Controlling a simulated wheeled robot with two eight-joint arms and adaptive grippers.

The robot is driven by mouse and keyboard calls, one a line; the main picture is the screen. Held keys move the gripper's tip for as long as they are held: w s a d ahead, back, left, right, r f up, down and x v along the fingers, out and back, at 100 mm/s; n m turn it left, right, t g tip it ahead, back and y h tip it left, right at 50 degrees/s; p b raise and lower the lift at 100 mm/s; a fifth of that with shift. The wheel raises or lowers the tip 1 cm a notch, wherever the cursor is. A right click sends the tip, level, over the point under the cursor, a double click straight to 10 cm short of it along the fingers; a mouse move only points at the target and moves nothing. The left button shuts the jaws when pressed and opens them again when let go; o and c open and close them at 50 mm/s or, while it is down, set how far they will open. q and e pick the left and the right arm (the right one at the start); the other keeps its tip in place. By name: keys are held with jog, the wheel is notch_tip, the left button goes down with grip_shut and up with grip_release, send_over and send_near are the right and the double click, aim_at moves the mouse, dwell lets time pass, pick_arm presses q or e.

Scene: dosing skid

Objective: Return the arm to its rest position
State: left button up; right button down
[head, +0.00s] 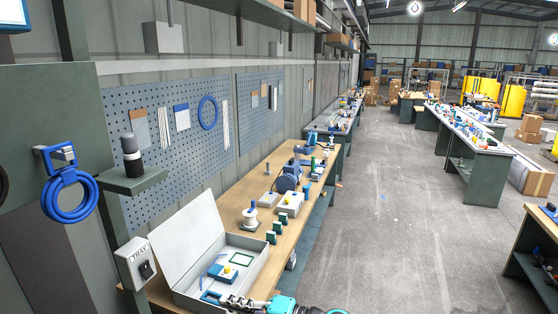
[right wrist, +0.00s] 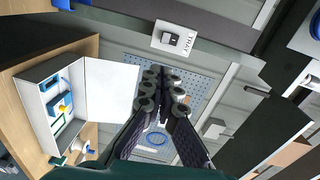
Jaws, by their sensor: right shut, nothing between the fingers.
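My right gripper (head: 240,302) is at the bottom edge of the head view, in front of the open white case (head: 262,262) on the wooden bench. Only its dark jointed fingers and teal body show there. In the right wrist view the gripper (right wrist: 162,76) has its fingers together and holds nothing. My left gripper is not in view.
A switch box marked TRAY (head: 140,262) is left of the case and also shows in the right wrist view (right wrist: 173,39). A blue coiled hose (head: 70,195) hangs at the left. Bench items (head: 289,203) stand behind the case. The floor (head: 385,220) right of the bench is clear.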

pick_arm(q)
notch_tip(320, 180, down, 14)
jog(key=b, duration=1.3)
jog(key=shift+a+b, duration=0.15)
jog(key=shift+b, duration=0.15)
pick_arm(e)
jog(key=s+d+f+n+h, duration=0.1)
jog(key=s+d+f+h, duration=0.4)
jog(key=d+f, duration=0.3)
jog(key=s+d+f+n+h, duration=0.1)
jog(key=s+d+f+h, duration=0.4)
jog(key=d+f, duration=0.3)
jog(key=s+d+f+n+t+h, duration=0.1)
jog(key=s+d+f+h, duration=0.4)
jog(key=d+f, duration=0.3)
jog(key=d, duration=0.4)
jog(key=shift+d+f+n+h, duration=0.2)
jog(key=shift+n+h, duration=0.1)
jog(key=shift+h, duration=0.1)
